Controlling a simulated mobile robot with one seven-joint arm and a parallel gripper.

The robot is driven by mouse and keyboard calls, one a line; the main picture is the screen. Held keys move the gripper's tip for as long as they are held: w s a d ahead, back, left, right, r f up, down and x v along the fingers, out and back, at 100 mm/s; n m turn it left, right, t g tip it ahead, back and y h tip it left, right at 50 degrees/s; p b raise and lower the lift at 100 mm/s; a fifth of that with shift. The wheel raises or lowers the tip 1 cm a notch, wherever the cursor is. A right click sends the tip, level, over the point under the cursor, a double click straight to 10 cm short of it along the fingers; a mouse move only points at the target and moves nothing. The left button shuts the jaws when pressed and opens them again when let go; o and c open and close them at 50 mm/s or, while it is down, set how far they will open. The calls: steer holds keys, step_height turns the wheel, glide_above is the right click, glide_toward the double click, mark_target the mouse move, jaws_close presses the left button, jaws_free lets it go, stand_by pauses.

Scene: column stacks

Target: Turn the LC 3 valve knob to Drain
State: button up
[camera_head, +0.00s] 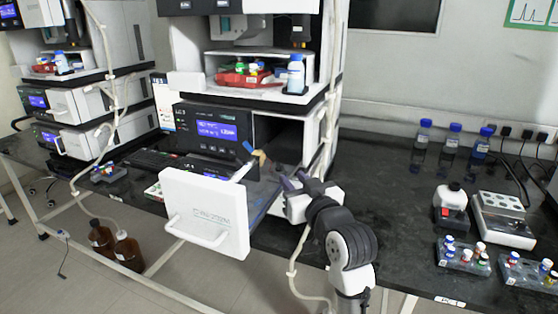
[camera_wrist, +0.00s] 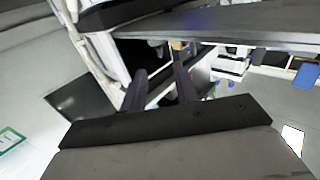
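The LC 3 unit (camera_head: 205,127) has a black front with a lit blue display, in the middle of the head view. Its white front panel with a handle (camera_head: 205,216) is pulled out toward the camera. Behind the panel are a small blue part (camera_head: 248,147) and a tan part (camera_head: 261,158); I cannot tell which is the valve knob, and no Drain mark is readable. My gripper (camera_head: 280,178) is just right of these parts, by the pulled-out section. In the wrist view, its two dark fingers (camera_wrist: 158,70) are apart with nothing between them. A small tan part (camera_wrist: 178,45) shows beyond the fingertips.
A red tray (camera_head: 235,78) and a blue-capped bottle (camera_head: 295,74) sit on the level above. Another instrument stack (camera_head: 85,100) stands left. Brown bottles (camera_head: 128,250) are on the floor. The bench right of my arm holds bottles, vial racks (camera_head: 463,256) and small devices; its middle is clear.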

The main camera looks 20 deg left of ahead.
mark_target(282, 167)
steer(key=p+x, duration=0.1)
steer(key=x, duration=0.8)
steer(key=shift+a+p, duration=0.1)
steer(key=shift+p, duration=0.25)
jaws_close()
